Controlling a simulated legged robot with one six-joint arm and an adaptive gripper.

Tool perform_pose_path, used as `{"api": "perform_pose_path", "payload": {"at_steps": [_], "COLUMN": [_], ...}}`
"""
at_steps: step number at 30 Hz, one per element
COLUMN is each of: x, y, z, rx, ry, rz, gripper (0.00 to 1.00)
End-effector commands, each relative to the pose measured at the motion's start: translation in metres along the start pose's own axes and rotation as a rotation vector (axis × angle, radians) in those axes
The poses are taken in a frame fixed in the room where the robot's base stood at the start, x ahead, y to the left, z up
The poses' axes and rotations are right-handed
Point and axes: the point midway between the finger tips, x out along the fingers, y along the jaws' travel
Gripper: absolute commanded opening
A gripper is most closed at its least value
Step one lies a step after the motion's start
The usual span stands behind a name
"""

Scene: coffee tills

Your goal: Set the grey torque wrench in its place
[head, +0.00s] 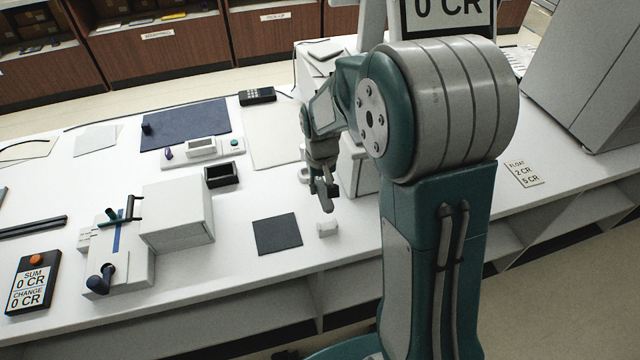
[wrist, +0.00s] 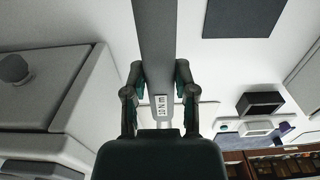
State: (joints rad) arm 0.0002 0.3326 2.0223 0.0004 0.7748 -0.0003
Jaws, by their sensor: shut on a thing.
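My gripper (wrist: 157,85) is shut on the grey torque wrench (wrist: 155,30), with one dark finger on each side of it. The wrench is a flat grey bar with a small white label reading 10 N m between the fingers. It runs out of the top of the wrist view, so its far end is hidden. In the head view my gripper (head: 325,190) hangs over the white counter (head: 230,275), and little of the wrench can be made out there. I cannot tell which spot is the wrench's place.
A dark square mat (head: 278,234) lies left of my gripper, with a small white block (head: 327,229) beside it. A black open tray (head: 221,174) and a white box (head: 177,212) stand further left. A grey-white housing (wrist: 45,90) is close to my gripper in the wrist view.

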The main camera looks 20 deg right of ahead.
Motion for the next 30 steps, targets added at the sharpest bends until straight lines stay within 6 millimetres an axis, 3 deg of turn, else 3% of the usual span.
{"api": "perform_pose_path", "payload": {"at_steps": [8, 22, 30], "x": [0.001, 0.04, 0.044], "y": [0.0, 0.0, 0.0], "z": [0.0, 0.0, 0.0], "rx": [0.0, 0.0, 0.0], "ry": [0.003, 0.002, 0.005], "rz": [0.0, 0.0, 0.0], "gripper": [0.0, 0.0, 0.0]}}
